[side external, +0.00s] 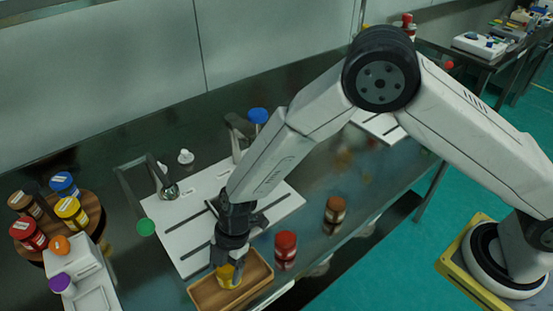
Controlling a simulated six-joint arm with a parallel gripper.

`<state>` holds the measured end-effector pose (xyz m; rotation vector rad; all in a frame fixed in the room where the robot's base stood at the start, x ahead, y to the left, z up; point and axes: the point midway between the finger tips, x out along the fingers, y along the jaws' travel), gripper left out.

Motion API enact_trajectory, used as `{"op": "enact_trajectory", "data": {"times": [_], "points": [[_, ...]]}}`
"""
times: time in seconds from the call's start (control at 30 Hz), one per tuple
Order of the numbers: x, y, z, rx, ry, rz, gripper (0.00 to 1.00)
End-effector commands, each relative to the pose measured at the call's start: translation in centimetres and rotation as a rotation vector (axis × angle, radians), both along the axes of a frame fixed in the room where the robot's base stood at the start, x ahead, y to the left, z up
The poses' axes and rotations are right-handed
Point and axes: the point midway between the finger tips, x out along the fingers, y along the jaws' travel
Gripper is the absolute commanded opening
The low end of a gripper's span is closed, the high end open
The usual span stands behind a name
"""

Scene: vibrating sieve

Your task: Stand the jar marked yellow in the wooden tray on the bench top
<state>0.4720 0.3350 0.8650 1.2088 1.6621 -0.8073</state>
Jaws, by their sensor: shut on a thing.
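A yellow jar (228,279) is between the fingers of my gripper (227,266), which is shut on it. The jar looks upright and is in or just over the wooden tray (262,268) at the front edge of the bench. I cannot tell whether its base touches the tray floor. My gripper points down and hides the jar's upper part. No other jar shows in the tray.
A red-lidded jar (286,243) stands just right of the tray, and a brown-lidded jar (335,209) farther right. A white sieve plate (185,236) lies behind the tray. A round wooden rack (93,208) with several jars, one yellow-lidded, stands at left.

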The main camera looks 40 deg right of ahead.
Motion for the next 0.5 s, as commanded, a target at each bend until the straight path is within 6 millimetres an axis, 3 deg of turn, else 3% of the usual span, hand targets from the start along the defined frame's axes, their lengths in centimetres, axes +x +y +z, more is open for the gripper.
{"op": "enact_trajectory", "data": {"times": [0.3,0.5], "points": [[0.1,0.1,-2.9,-0.003,0.002,0.000,0.10],[0.2,0.1,-3.3,-0.002,0.000,-0.001,0.10]]}}
